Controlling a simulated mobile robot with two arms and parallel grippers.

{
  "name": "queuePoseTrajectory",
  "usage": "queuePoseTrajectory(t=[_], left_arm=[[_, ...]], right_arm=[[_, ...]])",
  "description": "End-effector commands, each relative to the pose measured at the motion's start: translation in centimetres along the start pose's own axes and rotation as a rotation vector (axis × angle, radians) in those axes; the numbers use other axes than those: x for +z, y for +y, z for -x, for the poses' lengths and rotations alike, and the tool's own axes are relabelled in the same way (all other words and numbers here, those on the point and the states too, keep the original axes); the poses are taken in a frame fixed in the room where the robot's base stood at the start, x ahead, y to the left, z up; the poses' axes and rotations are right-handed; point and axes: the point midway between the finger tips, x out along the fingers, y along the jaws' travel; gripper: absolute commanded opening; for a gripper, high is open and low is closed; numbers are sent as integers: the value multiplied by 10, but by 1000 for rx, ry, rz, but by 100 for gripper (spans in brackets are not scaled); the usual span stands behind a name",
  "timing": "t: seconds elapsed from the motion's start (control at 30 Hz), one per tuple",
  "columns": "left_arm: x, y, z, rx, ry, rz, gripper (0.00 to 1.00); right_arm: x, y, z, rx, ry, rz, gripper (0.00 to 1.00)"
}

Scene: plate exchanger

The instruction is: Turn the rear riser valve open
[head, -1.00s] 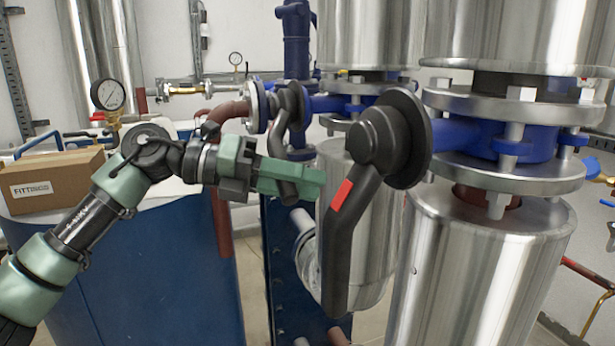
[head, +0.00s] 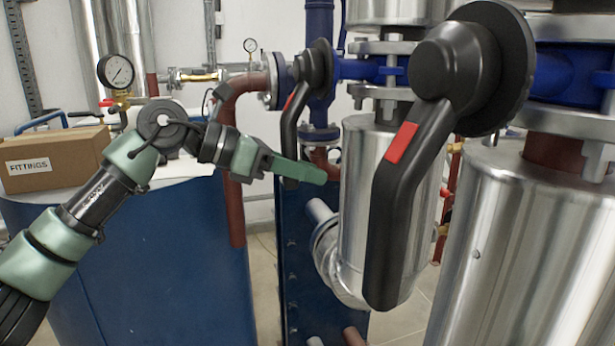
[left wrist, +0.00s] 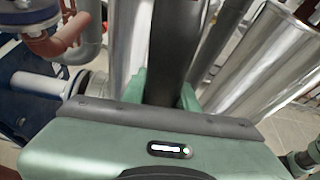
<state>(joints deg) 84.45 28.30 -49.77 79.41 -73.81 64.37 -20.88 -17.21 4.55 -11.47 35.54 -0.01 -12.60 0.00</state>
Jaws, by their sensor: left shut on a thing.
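The rear riser valve has a black hub and a black lever (head: 289,138) with a red mark. The lever hangs down, its lower end between the green fingers of my left gripper (head: 293,172). In the left wrist view the dark lever (left wrist: 171,50) runs up between the two fingers (left wrist: 165,90). My left gripper is shut on this lever. The far finger is partly hidden. My right gripper is in neither view.
A nearer valve with a large black lever (head: 402,200) hangs close on the right. Steel cylinders (head: 510,250) stand behind it. A blue tank (head: 150,270) bears a cardboard box (head: 55,160). A red-brown pipe (head: 235,190) runs down behind my gripper.

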Motion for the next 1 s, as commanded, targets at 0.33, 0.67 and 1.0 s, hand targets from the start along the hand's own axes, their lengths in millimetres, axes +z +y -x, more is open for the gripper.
queuePoseTrajectory(t=[0.33,0.67,1.0], left_arm=[[-2,8,0,41,4,-88,0],[-1,9,0,46,1,-96,0],[0,8,1,43,-1,-95,51]], right_arm=[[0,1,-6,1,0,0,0],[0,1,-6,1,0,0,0],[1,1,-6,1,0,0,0]])
